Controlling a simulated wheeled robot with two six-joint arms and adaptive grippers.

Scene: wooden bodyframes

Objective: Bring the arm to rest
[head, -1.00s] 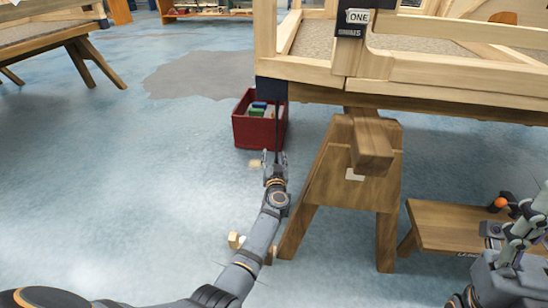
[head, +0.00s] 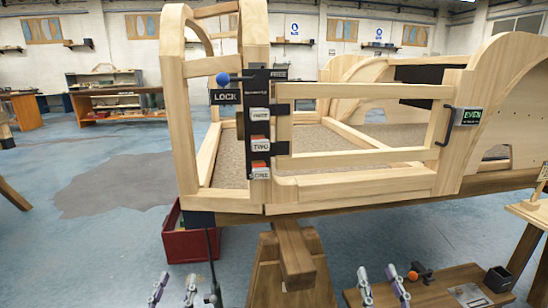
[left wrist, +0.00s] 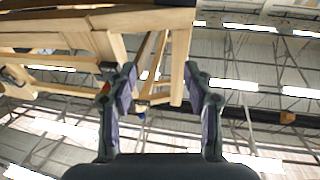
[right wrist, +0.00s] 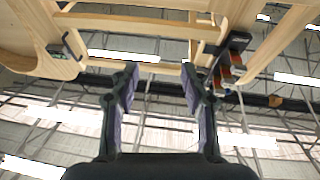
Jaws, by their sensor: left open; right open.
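My left gripper (head: 174,289) shows at the bottom of the head view, in front of the red crate, with its two fingers apart. My right gripper (head: 382,288) shows at the bottom right of the head view, also with its fingers apart. In the left wrist view the left gripper (left wrist: 161,88) is open and empty, with the wooden frame and ceiling beyond. In the right wrist view the right gripper (right wrist: 160,90) is open and empty, with frame rails and ceiling beyond. Neither gripper touches anything that I can see.
A wooden bodyframe (head: 360,188) with black latch plates rests on a wooden trestle (head: 293,255). A red crate (head: 190,243) stands on the floor below its left end. A low wooden bench (head: 440,285) is at the lower right. The blue floor (head: 100,250) at left is clear.

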